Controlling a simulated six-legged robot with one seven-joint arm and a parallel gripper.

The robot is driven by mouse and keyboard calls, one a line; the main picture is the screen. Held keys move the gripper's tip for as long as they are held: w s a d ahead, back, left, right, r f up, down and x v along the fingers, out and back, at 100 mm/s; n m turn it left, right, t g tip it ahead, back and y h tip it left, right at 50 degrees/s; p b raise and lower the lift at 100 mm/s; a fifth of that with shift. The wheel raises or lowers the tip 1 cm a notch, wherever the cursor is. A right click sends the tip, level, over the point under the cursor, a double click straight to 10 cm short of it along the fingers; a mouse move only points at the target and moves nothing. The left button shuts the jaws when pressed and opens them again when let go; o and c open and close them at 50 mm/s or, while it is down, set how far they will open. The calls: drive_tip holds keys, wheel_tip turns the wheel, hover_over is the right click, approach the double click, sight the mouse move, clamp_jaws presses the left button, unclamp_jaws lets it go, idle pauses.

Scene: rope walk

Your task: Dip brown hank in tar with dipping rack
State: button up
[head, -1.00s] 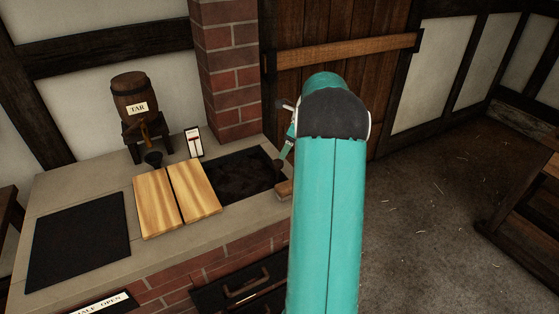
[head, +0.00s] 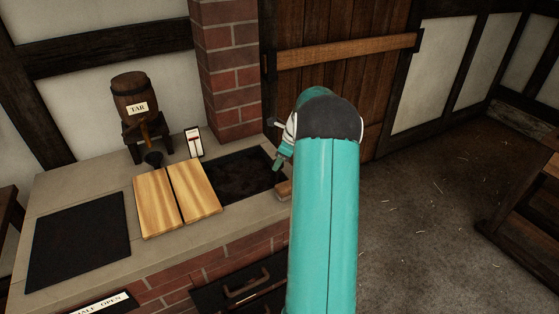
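A brown barrel labelled TAR (head: 134,97) stands on a dark stand at the back of the brick counter, with a tap and a small dark cup (head: 153,159) below it. A dark sunken square (head: 240,176), whose contents I cannot make out, is set in the counter top. My gripper (head: 277,165) is at the right edge of this square, mostly hidden behind my teal arm; its fingers cannot be made out. I cannot pick out the brown hank or the dipping rack.
Two pale wooden boards (head: 155,203) lie side by side on the counter (head: 60,187). A black square plate (head: 80,240) lies to their left. A brick column (head: 228,70) rises behind the counter.

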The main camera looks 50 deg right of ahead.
clamp_jaws()
wheel_tip(320, 180, up, 9)
drive_tip(key=shift+r, duration=0.1)
drive_tip(key=o, duration=0.8)
unclamp_jaws()
drive_tip(key=shift+o, duration=1.4)
drive_tip(key=shift+r, duration=0.1)
drive_tip(key=v, duration=1.3)
drive_tip(key=shift+r, duration=0.2)
drive_tip(key=shift+s+d, duration=0.1)
